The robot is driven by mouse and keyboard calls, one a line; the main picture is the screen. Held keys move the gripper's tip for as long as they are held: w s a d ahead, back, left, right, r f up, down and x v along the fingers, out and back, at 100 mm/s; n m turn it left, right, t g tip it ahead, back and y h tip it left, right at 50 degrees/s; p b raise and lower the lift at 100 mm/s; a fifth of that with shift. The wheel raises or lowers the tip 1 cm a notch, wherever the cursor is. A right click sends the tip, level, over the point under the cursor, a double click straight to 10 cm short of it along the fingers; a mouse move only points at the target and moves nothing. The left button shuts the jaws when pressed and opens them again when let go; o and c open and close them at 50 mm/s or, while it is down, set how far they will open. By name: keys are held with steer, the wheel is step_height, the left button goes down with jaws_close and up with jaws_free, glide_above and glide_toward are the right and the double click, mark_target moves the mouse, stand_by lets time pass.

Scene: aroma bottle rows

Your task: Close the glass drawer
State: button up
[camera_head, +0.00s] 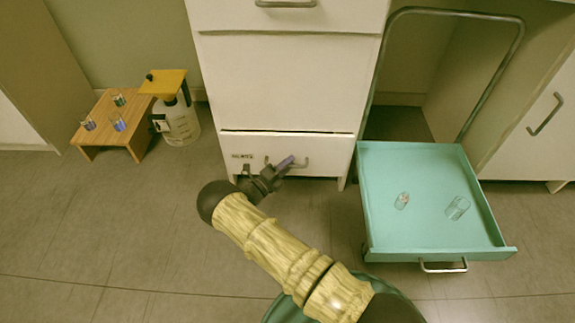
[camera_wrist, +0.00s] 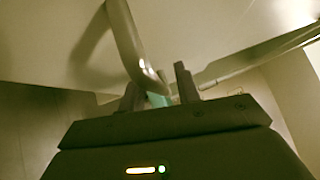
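The white cabinet's bottom drawer (camera_head: 315,149) has a small label at its left and a metal handle (camera_head: 302,163). A thin dark gap runs along its top edge; the drawer looks nearly flush, and I cannot tell exactly how far out it is. My gripper (camera_head: 279,168) is at the drawer front, beside the handle. In the wrist view, my gripper (camera_wrist: 158,88) has its two fingers apart, with the curved handle (camera_wrist: 127,40) reaching down close to the gap between them. Contact with the handle cannot be told. My arm hides part of the floor before the drawer.
A teal tray cart (camera_head: 400,240) holding two small glass items stands right of the cabinet. At the left, a low wooden table (camera_head: 104,106) holds several small vessels, beside a clear bottle (camera_head: 181,127) with a yellow top.

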steer(key=b+v, duration=0.3)
steer(key=v, duration=1.4)
steer(key=shift+a, duration=0.2)
steer(key=shift+f, duration=0.15)
steer(key=s+d+r+m+g+y+p, duration=0.25)
steer(key=d+r+m+g+p, duration=0.3)
steer(key=d+r+m, duration=0.35)
steer(key=s+d+r+m+g+y+p, duration=0.25)
steer(key=d+r+m+g+p, duration=0.25)
steer(key=d+r+m+g, duration=0.35)
steer(key=s+d+r+m+t+y+p, duration=0.2)
steer(key=s+r+m+y+p, duration=0.15)
steer(key=r+m, duration=0.55)
steer(key=s+d+r+m+t+y+p, duration=0.1)
steer(key=s+d+r+m+y+p, duration=0.15)
steer(key=s+r+m+p, duration=0.6)
steer(key=s+d+r+m+t+y+p, duration=0.15)
steer(key=r+m+y, duration=0.4)
steer(key=r, duration=0.75)
step_height(320, 180, up, 37)
steer(key=m+h+p, duration=0.1)
steer(key=p, duration=3.6)
steer(key=shift+w, duration=0.3)
